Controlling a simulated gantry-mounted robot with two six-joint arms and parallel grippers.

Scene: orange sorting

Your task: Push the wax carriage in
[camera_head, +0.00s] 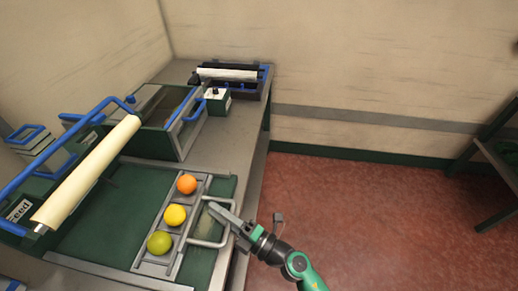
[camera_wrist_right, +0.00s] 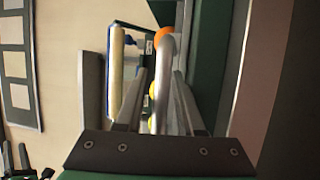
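The wax carriage (camera_head: 172,227) is a grey metal tray on the green bed, with a U-shaped handle (camera_head: 208,244) on its right side. It holds an orange fruit (camera_head: 187,184), a yellow fruit (camera_head: 175,215) and a green fruit (camera_head: 159,243) in a row. My right gripper (camera_head: 216,209) reaches across the handle from the right. In the right wrist view the handle bar (camera_wrist_right: 166,75) runs between the two fingers (camera_wrist_right: 158,100), with a gap beside it, so the gripper looks open around it. My left gripper is out of view.
A cream roller (camera_head: 90,172) in a blue frame stands left of the carriage. A green box with a blue handle (camera_head: 178,125), a small control box (camera_head: 217,100) and another roller unit (camera_head: 230,76) stand behind. The red floor (camera_head: 380,215) to the right is clear.

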